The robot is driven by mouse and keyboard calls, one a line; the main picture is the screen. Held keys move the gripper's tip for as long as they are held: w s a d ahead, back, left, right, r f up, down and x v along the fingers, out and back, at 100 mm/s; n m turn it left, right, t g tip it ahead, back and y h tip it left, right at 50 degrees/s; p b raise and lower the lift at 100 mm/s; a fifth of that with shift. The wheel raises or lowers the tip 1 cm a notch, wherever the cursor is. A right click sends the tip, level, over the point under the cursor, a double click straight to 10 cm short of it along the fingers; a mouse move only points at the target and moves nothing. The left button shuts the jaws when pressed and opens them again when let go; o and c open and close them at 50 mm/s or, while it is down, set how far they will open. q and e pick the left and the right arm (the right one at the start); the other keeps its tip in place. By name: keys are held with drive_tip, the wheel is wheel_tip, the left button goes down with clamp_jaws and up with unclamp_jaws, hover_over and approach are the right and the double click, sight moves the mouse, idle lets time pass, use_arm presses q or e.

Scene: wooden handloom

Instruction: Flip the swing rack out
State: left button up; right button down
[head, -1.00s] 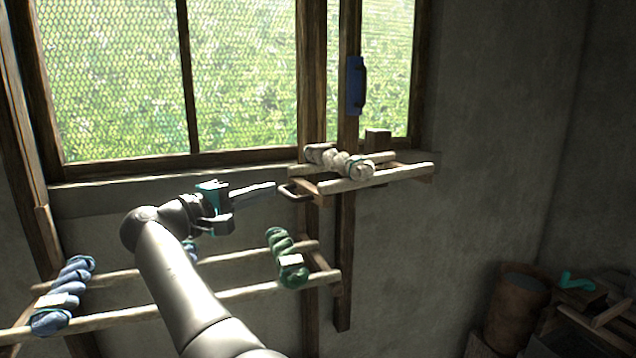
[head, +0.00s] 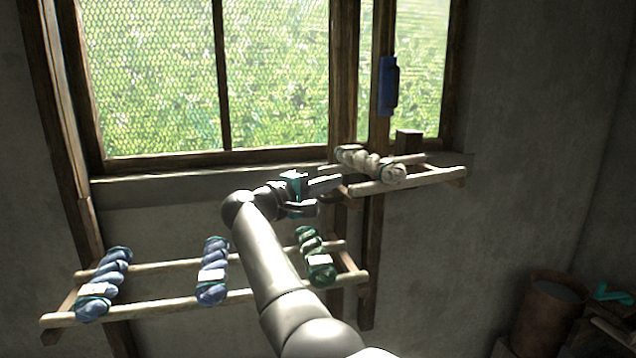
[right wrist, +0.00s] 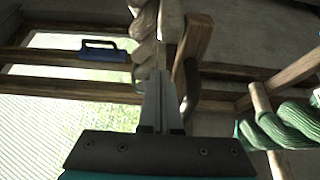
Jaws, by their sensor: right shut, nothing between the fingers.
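The swing rack, a small wooden frame of pale poles (head: 432,177), juts from the post at the window's right side. A cream skein (head: 390,172) lies across it, also in the right wrist view (right wrist: 144,48). My right gripper (head: 338,183) is shut and empty at the rack's left end. In the right wrist view, its fingers (right wrist: 160,78) point at the skein and the rack's wooden end bar (right wrist: 199,38). A dark curved handle (right wrist: 188,88) is just right of the fingers; contact cannot be told. My left gripper is not in view.
A lower rack (head: 160,307) below the window holds two blue skeins (head: 212,272) and a green skein (head: 316,256). A blue handle (head: 388,86) is on the upright post. A barrel (head: 545,312) stands at lower right. The wall right of the rack is bare.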

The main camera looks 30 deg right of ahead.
drive_tip(key=s+p, duration=0.1)
drive_tip(key=s, duration=0.2)
drive_tip(key=shift+s+a, duration=0.15)
drive_tip(key=shift+s, duration=0.05)
drive_tip(key=shift+s, duration=0.1)
idle(0.6)
